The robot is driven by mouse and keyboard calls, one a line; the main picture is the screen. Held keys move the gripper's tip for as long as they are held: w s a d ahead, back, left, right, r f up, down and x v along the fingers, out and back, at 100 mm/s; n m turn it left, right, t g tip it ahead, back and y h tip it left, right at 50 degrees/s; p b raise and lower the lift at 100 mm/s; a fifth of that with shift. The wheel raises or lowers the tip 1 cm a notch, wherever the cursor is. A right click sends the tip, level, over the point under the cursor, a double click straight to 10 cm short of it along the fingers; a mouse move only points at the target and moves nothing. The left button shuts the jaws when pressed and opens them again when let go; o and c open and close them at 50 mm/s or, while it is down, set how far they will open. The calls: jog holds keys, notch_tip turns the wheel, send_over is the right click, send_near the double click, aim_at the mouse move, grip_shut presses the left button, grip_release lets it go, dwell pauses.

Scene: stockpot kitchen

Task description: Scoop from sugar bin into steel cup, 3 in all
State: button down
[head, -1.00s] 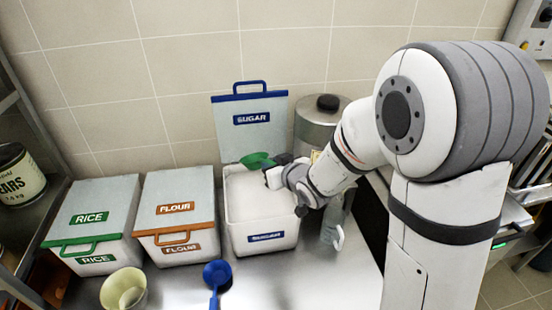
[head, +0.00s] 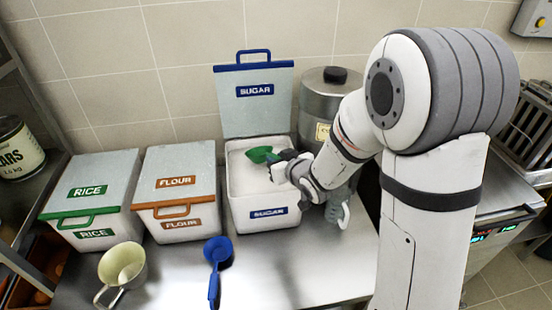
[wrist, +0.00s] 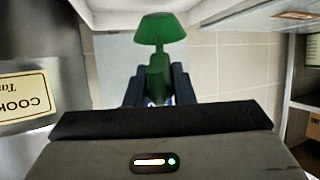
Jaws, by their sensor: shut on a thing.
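The white sugar bin (head: 233,196) stands open against the wall, its blue-handled lid (head: 255,110) upright behind it and white sugar (head: 245,178) inside. My gripper (head: 278,165) is shut on a green scoop (head: 260,154) over the right part of the bin opening. The scoop's bowl looks close to the sugar; I cannot tell if it touches or holds any. The wrist view shows the green scoop (wrist: 160,30) between my fingers. A pale cup with a handle (head: 122,268) stands at the front left. I cannot tell whether it is the steel cup.
Closed rice (head: 93,195) and flour (head: 177,190) bins stand left of the sugar bin. A blue scoop (head: 215,262) lies in front. A steel canister (head: 325,100) stands behind my arm. A grey object with a white handle (head: 346,215), partly hidden, is right of the bin.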

notch_tip(320, 180, down, 6)
jog(key=b, duration=0.5)
jog(key=shift+b, duration=0.35)
jog(key=shift+s+d, duration=0.1)
jog(key=shift+r, duration=0.15)
dwell(1.3)
jog(key=shift+r, duration=7.05)
jog(key=shift+s+f+y, duration=0.25)
jog(key=shift+f+y, duration=0.05)
jog(key=shift+f, duration=0.25)
jog(key=shift+d+f+t, duration=0.1)
jog(key=shift+f+t, duration=0.2)
jog(key=shift+t, duration=0.2)
jog(key=shift+s+d+f+t+y, duration=0.15)
jog(key=shift+f+t+y, duration=0.15)
jog(key=shift+f, duration=0.2)
jog(key=shift+s+d+f+t+y, duration=0.1)
jog(key=shift+s+f+t+y, duration=0.1)
jog(key=shift+f+t, duration=0.2)
jog(key=shift+s+d+f+t+y, duration=0.2)
jog(key=shift+f+t, duration=0.1)
jog(key=shift+f, duration=0.25)
jog(key=shift+s+f+t+y, duration=0.15)
jog(key=shift+f+t+y, duration=0.15)
jog(key=shift+f+t, duration=0.2)
jog(key=shift+d, duration=0.1)
